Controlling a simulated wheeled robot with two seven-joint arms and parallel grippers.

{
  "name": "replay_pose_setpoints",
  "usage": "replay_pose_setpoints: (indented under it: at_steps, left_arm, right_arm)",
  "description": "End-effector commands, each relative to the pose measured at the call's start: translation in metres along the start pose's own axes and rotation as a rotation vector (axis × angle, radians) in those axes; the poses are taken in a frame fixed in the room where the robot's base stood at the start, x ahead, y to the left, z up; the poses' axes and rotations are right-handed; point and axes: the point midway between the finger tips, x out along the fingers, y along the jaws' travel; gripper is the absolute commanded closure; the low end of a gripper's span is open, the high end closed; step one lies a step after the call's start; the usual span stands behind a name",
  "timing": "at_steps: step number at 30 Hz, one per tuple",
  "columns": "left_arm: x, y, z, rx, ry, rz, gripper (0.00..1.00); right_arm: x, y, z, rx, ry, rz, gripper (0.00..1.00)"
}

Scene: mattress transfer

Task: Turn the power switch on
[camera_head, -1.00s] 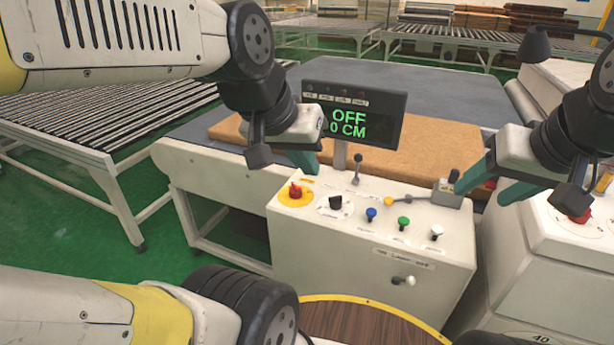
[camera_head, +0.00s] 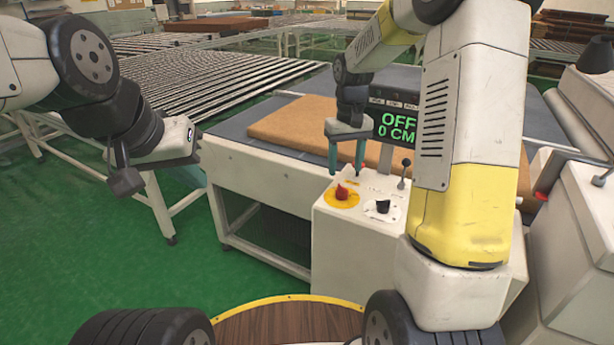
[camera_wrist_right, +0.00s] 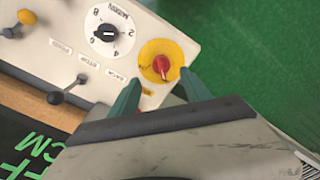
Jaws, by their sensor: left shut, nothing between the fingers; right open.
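The power switch, a red rotary knob on a yellow disc (camera_head: 341,192), sits on the top left of the white control box (camera_head: 335,240). It also shows in the right wrist view as a red knob (camera_wrist_right: 161,65). My right gripper (camera_head: 346,168) is open just above and behind the knob. In the wrist view its two teal fingers (camera_wrist_right: 159,82) lie on either side of the disc's near edge, with nothing between them; contact is not visible. The display (camera_head: 398,125) reads OFF and 0 CM. My left gripper (camera_head: 197,173) is shut and empty, left of the box.
A black dial (camera_head: 382,208) is right of the switch; it has numbers in the wrist view (camera_wrist_right: 108,32). A lever (camera_head: 403,175) stands behind it. A brown mattress (camera_head: 290,122) lies on the table behind. My right arm hides the box's right part. Green floor is clear at left.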

Motion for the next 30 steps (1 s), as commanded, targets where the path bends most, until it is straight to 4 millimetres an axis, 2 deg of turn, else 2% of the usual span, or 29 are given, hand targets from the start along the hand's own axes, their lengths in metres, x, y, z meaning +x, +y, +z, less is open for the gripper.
replay_pose_setpoints:
  at_steps: [16,21,27,28,30]
  left_arm:
    - [0.0,0.0,0.0,0.0,0.0,0.0,1.0]
    - [0.0,0.0,0.0,0.0,0.0,0.0,1.0]
    - [0.0,0.0,0.0,0.0,0.0,0.0,1.0]
    - [0.0,0.0,0.0,0.0,0.0,0.0,1.0]
    - [0.0,0.0,0.0,0.0,0.0,0.0,1.0]
  right_arm:
    - [0.072,0.0,-0.001,-0.001,-0.006,0.0,0.44]
    - [0.08,0.0,-0.001,-0.001,-0.005,0.0,0.44]
    - [0.08,0.0,-0.001,0.0,-0.004,0.0,0.44]
    - [0.08,0.0,-0.001,0.0,-0.004,0.0,0.46]
    - [0.08,0.0,-0.001,-0.001,-0.004,0.0,0.6]
